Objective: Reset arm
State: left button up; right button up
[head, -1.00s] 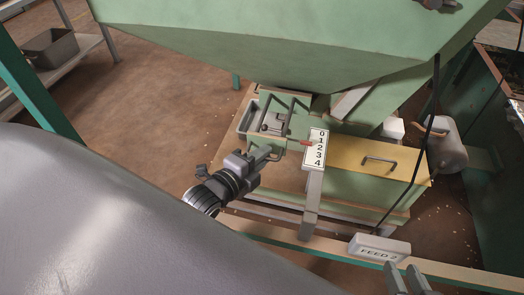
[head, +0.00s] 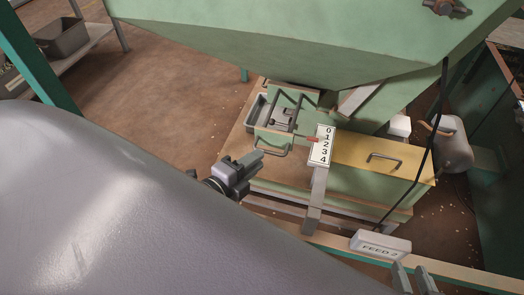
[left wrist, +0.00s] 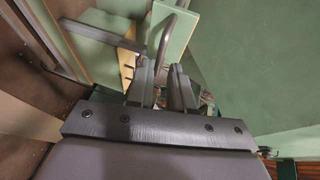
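My left gripper (head: 258,157) is open and empty, just in front of the looped handle (head: 275,153) of the green slide gate under the hopper. In the left wrist view, its two fingers (left wrist: 166,75) stand apart, with the handle (left wrist: 165,38) beyond the tips. I cannot see contact with the handle. My right gripper (head: 414,275) shows only its fingertips at the bottom edge; they are apart with nothing between them.
A number plate (head: 321,146) marked 0 to 4 stands right of the gate, its red pointer (head: 312,139) near 1. A "FEED 2" box (head: 380,246) sits on the front rail. The green hopper (head: 290,45) overhangs the gate. A yellow lid (head: 385,155) lies to the right.

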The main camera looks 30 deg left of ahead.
pick_arm(q)
jog(key=shift+s+a+r, duration=0.1)
jog(key=shift+s+r, duration=0.05)
jog(key=shift+s, duration=0.55)
pick_arm(e)
jog(key=shift+s+d+f, duration=0.15)
jog(key=shift+f, duration=0.1)
jog(key=shift+r, duration=0.1)
